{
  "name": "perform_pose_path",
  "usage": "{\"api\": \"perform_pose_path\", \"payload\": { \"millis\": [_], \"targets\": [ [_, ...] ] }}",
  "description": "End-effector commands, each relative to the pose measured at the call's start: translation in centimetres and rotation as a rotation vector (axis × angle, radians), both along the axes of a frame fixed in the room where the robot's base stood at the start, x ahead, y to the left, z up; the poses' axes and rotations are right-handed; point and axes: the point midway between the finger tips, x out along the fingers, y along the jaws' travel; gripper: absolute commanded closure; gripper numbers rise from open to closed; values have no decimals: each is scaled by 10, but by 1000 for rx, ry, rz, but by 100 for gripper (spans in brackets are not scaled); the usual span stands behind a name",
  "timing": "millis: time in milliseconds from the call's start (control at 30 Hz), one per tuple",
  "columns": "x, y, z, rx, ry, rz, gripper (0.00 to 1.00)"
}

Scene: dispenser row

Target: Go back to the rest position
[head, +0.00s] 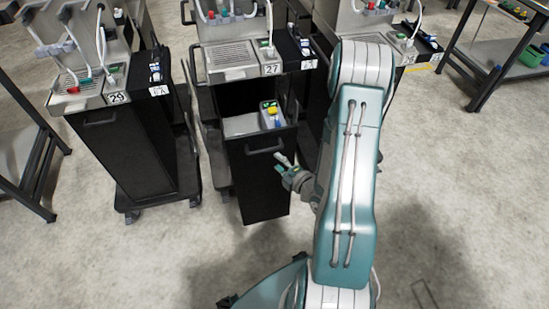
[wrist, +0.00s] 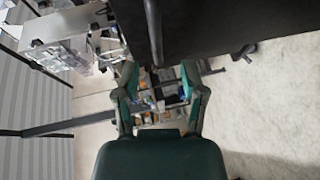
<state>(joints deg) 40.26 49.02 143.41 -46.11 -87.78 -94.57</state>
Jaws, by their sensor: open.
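My gripper (head: 284,164) is at the end of my teal and white arm, in the middle of the head view. It is in front of the right part of the open black drawer (head: 262,172) of the cart labelled 27. In the wrist view the two fingers of my gripper (wrist: 158,78) stand apart, with nothing between them. A dark bar, which may be the drawer handle, crosses the top of the wrist view close by. My arm hides part of the cart to the right.
Cart 29 (head: 139,155) stands on the left, with a gap of floor between it and cart 27. A small box with a yellow top (head: 271,113) sits in the open drawer. Tables stand at the left edge and the upper right (head: 499,60). The floor (head: 440,190) at right is clear.

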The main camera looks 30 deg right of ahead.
Motion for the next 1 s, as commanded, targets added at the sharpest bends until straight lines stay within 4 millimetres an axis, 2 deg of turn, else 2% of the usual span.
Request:
{"api": "perform_pose_path", "payload": {
  "millis": [567, 767, 1000],
  "targets": [
    [5, 0, 5, 1, 21, 1, 46],
    [27, -1, 27, 27, 153, -32, 46],
    [44, -1, 66, 106, 306, -155, 46]
  ]
}}
